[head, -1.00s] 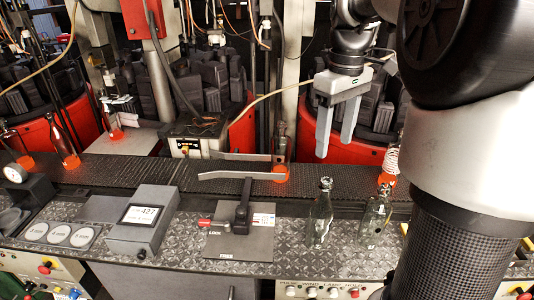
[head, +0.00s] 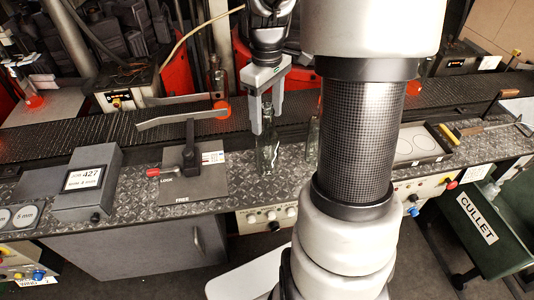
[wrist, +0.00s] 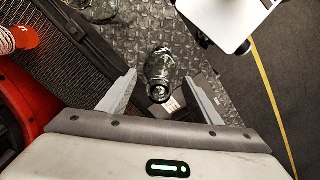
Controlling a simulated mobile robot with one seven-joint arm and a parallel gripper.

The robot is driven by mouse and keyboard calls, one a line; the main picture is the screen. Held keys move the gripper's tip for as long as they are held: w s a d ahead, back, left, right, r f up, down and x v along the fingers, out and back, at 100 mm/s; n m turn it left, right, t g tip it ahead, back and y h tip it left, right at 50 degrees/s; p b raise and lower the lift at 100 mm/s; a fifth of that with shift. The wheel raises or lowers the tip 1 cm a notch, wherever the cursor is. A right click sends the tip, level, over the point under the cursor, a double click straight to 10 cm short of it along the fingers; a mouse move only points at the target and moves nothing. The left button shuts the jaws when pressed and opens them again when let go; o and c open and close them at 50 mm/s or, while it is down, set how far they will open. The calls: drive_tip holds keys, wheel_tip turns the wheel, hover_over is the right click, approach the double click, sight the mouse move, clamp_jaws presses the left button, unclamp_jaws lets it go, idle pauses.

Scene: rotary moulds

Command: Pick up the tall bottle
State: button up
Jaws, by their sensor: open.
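The tall bottle (head: 267,155) is clear glass and stands upright on the patterned metal bench. My gripper (head: 268,122) is open above it, fingers pointing down, with the bottle's upper part appearing between them. In the wrist view the bottle (wrist: 159,65) is seen from above, its mouth towards me. It lies between the two open fingers of my gripper (wrist: 160,77), with a gap on both sides.
A dark conveyor (head: 65,133) runs behind the bench, with a glowing orange-based bottle (head: 220,100) on it. A lever plate (head: 193,185) and a grey display box (head: 88,183) lie to the left. A green CULLET bin (head: 476,225) stands right.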

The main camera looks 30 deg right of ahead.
wheel_tip(320, 180, down, 2)
drive_tip(key=shift+f, duration=0.1)
clamp_jaws()
idle(0.5)
